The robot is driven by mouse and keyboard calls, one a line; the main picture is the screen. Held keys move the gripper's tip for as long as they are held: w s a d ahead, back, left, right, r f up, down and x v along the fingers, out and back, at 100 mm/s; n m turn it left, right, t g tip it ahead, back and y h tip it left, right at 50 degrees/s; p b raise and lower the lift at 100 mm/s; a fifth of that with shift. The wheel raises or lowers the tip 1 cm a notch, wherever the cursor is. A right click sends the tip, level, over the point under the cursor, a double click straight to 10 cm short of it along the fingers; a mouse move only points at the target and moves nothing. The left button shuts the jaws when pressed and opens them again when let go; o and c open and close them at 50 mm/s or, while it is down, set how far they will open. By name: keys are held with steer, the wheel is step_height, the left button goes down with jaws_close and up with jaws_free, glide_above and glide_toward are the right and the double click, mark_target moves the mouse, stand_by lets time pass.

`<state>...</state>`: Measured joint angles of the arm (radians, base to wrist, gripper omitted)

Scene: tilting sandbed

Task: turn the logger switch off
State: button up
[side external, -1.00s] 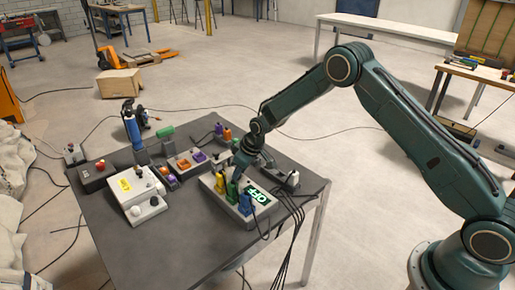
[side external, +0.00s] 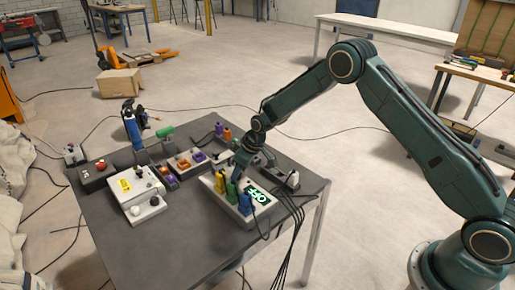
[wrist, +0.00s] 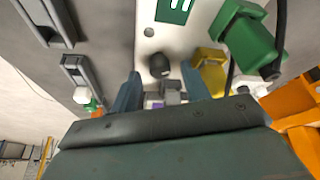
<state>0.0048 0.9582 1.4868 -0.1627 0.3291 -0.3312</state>
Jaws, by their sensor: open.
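The logger appears to be the pale box (side external: 220,204) at the table's right front, with yellow, green and blue plugs and a lit green display (side external: 257,196). The display seems to read OFF in the side view, but the letters are small. In the wrist view a dark, round-ended switch lever (wrist: 159,66) stands on the pale box face. My gripper (wrist: 160,92) is open, with one finger on each side just below the lever in the picture. It also shows over the box's back edge in the side view (side external: 239,174). I cannot tell whether a finger touches the lever.
Yellow (wrist: 209,70) and green (wrist: 250,38) plugs stand close to the right finger. Cables hang off the table's (side external: 200,262) right front. The table's front is clear.

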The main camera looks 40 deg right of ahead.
steer(key=v, duration=1.3)
steer(key=s+r+m+t+h, duration=0.1)
steer(key=s+r+m, duration=0.1)
steer(key=s+r, duration=1.55)
steer(key=s+d+m, duration=0.1)
steer(key=s+m, duration=0.1)
steer(key=s, duration=1.9)
steer(key=shift+d+r+m+t+h, duration=0.3)
steer(key=shift+d+r+h, duration=0.05)
steer(key=shift+d+h, duration=0.05)
